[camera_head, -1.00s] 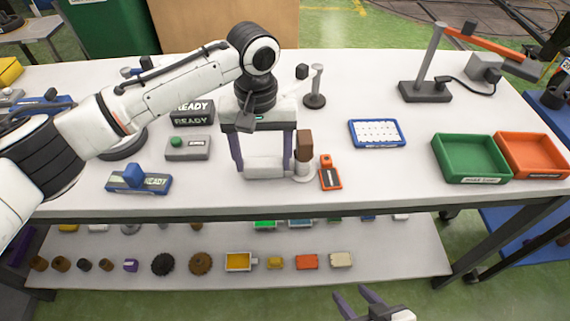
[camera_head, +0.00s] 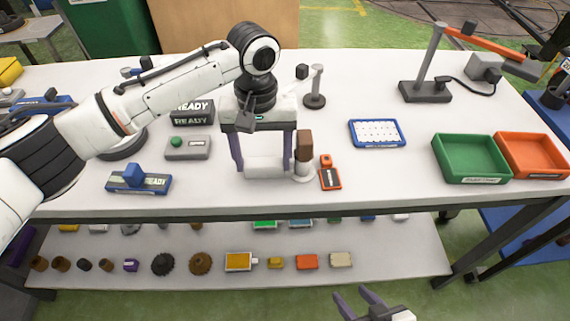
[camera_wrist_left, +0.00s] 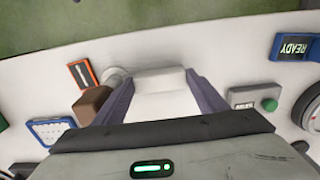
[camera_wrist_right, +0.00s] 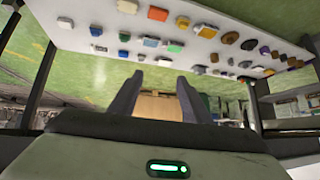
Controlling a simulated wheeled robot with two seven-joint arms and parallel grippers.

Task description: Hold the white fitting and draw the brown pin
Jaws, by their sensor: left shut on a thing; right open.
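The white fitting (camera_head: 264,167) stands on the table, a pale block between the fingers of my left gripper (camera_head: 264,160). It also shows in the left wrist view (camera_wrist_left: 160,80), where the left gripper (camera_wrist_left: 158,95) is shut on it from both sides. The brown pin (camera_head: 304,147) stands upright at the fitting's right side, its lower end in a white round part on the table. The brown pin also shows in the left wrist view (camera_wrist_left: 92,104), just outside one finger. My right gripper (camera_head: 362,299) is open and empty, low in front of the table; its fingers also show in the right wrist view (camera_wrist_right: 155,97).
An orange and black device (camera_head: 329,174) lies just right of the pin. A blue-framed tray (camera_head: 377,133), a green bin (camera_head: 470,178) and an orange bin (camera_head: 540,172) are further right. A grey box with a green button (camera_head: 187,148) is left. A lower shelf (camera_head: 400,265) holds several small parts.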

